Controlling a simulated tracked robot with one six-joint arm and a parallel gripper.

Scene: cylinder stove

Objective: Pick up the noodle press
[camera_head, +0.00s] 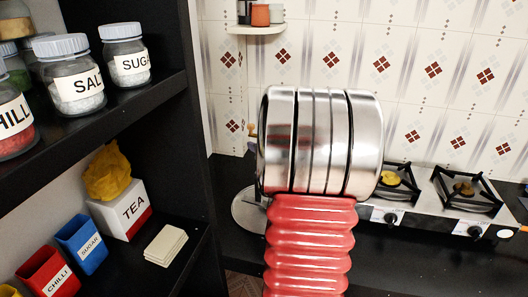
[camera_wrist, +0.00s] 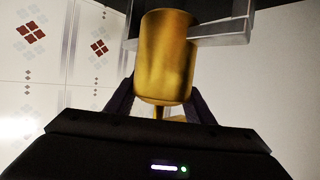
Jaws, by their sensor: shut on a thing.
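The noodle press appears to be the brass-coloured cylinder (camera_wrist: 165,55) in the wrist view, with a narrower stem below it. My gripper (camera_wrist: 163,85) is shut on it, with the dark fingers on either side. Grey metal parts show beside its upper end; I cannot tell whether they belong to the press or the gripper. In the head view my own red and silver arm stands in the middle and hides the gripper and most of the press. I cannot tell whether the press touches a surface.
A stove (camera_head: 440,205) stands on the dark counter (camera_head: 420,262) at right. A dark shelf (camera_head: 120,117) at left holds jars, a TEA box (camera_head: 122,209), a blue box (camera_head: 82,243) and a red box (camera_head: 48,272). A small wall shelf (camera_head: 255,30) hangs above on the tiles.

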